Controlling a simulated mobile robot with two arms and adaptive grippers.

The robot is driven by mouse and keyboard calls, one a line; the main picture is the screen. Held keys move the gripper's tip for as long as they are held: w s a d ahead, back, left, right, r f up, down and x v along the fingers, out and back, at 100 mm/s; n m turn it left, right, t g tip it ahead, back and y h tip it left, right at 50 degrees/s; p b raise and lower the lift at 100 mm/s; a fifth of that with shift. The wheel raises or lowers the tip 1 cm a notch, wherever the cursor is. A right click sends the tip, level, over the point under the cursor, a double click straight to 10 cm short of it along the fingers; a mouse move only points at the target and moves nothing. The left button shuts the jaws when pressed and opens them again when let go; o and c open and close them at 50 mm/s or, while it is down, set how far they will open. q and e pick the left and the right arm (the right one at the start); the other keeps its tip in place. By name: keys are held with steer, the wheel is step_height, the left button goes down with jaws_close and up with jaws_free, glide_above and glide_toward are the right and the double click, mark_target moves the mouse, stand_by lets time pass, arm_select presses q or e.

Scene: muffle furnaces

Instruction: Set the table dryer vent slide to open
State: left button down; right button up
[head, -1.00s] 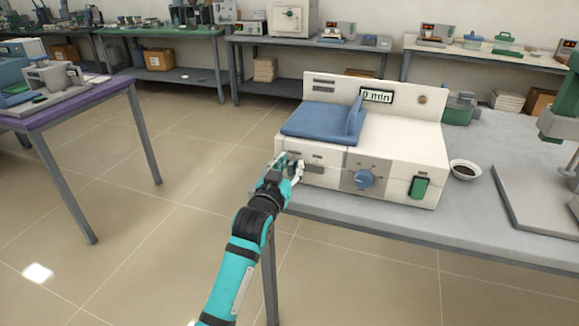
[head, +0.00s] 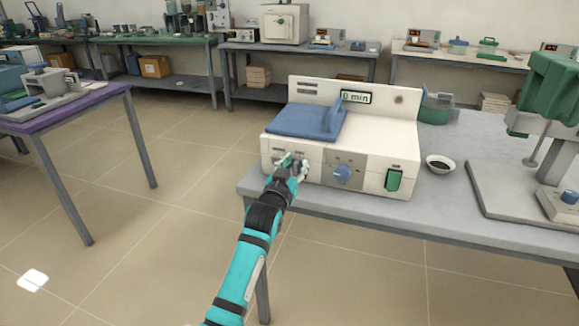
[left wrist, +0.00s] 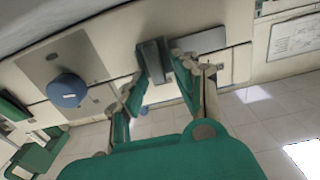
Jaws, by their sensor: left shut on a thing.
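The table dryer (head: 395,140) is a white box with a blue lid (head: 300,121), a "0 min" display, a blue knob (head: 342,174) and a green switch (head: 394,181). It stands at the table's front left. My left gripper (head: 292,166) is at its front panel, left of the knob, and partly hides the panel. In the left wrist view, the gripper (left wrist: 154,72) is shut on a small dark grey block, the vent slide (left wrist: 153,58), at a slot in the panel. The knob (left wrist: 68,90) is at left there. The slide's exact position is unclear. My right gripper is out of view.
The grey table (head: 440,216) carries a small bowl of dark material (head: 440,164) and a green-headed apparatus (head: 556,95) to the right of the dryer. A purple table (head: 75,112) is at left. Open floor lies between the tables.

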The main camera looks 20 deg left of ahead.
arm_select(q)
steer(key=shift+d, duration=0.3)
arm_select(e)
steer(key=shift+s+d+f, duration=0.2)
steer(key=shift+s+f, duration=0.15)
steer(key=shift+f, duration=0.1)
arm_select(q)
steer(key=c, duration=1.3)
jaws_free()
steer(key=shift+d, duration=0.1)
steer(key=s, duration=1.2)
steer(key=shift+a, duration=0.25)
